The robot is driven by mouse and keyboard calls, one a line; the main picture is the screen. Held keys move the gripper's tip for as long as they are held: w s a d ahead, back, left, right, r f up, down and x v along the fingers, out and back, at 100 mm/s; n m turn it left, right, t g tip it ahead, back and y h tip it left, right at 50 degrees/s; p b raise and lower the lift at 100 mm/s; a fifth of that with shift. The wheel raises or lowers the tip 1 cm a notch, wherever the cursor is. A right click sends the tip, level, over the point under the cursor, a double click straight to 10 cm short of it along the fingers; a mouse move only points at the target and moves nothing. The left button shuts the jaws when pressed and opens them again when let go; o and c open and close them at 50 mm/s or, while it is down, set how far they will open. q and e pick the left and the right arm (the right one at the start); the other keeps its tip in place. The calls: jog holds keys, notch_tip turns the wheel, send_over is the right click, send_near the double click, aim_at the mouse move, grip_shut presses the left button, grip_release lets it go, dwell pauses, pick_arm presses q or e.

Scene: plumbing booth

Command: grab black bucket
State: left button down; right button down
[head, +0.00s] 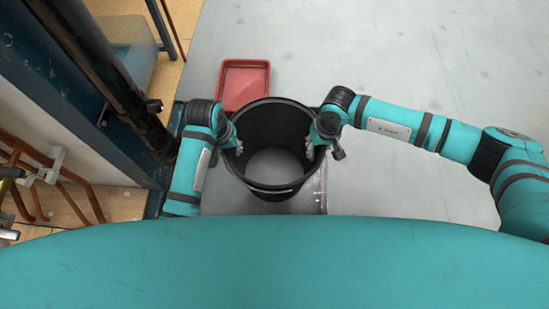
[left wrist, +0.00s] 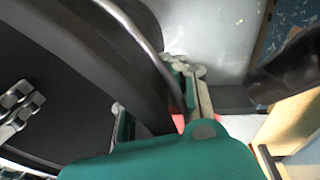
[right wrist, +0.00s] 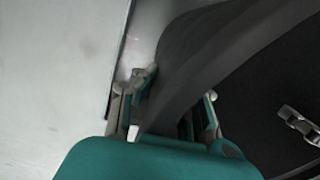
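The black bucket (head: 272,187) stands upright on the grey floor between my two arms, its open top facing up. My left gripper (head: 236,147) is at its left rim, and my right gripper (head: 314,150) is at its right rim. In the left wrist view the bucket wall (left wrist: 95,60) passes between the spread fingers of the left gripper (left wrist: 155,112), with a gap beside the wall. In the right wrist view the wall (right wrist: 190,60) likewise runs between the spread fingers of the right gripper (right wrist: 165,112). Contact at the fingertips is partly hidden.
A red tray (head: 243,82) lies just behind the bucket. A dark pipe and blue frame (head: 95,65) stand at the left, with copper pipes (head: 40,165) near the lower left. The grey floor to the right is clear apart from my arm.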

pick_arm(q)
jog(key=shift+r, duration=0.15)
pick_arm(e)
jog(key=shift+r, duration=0.15)
